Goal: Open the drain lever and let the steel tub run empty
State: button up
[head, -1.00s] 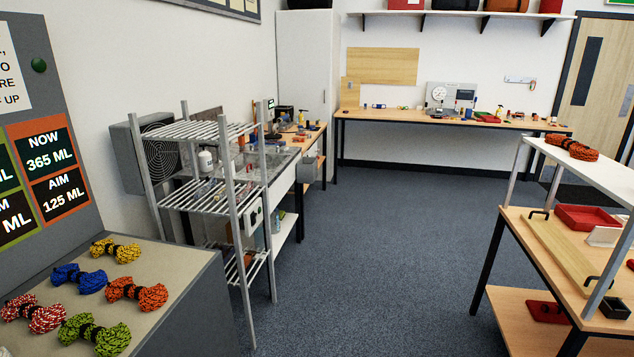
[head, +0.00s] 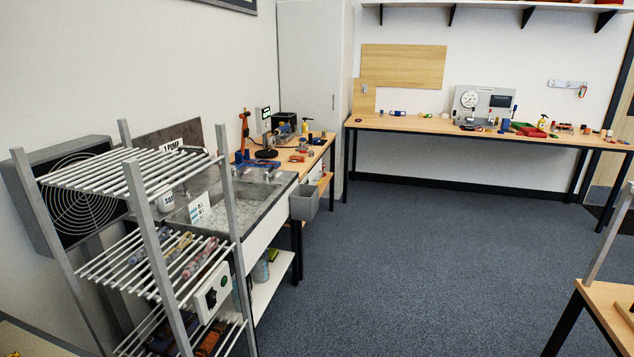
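The steel tub (head: 262,192) is set into a sink bench along the left wall, behind a metal wire rack. Its basin shows partly between the rack bars and the bench's right end. I cannot make out a drain lever at this distance, nor the water level. A white label card stands by the basin. My gripper is not in view.
The wire rack (head: 136,175) stands in front of the sink bench, with rope bundles on its shelves. A grey bin (head: 304,201) hangs at the bench's right end. A long workbench (head: 420,124) runs along the back wall. The blue carpet floor (head: 400,260) is clear in the middle.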

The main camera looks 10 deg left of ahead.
aim_at(265, 173)
jog(key=i+l+u, duration=0.2)
jog(key=i+u, duration=0.25)
jog(key=i, duration=0.2)
jog(key=i+l+u, duration=0.45)
jog(key=i, duration=0.2)
jog(key=i+l+u, duration=0.4)
jog(key=i+l, duration=0.15)
jog(key=l, duration=0.1)
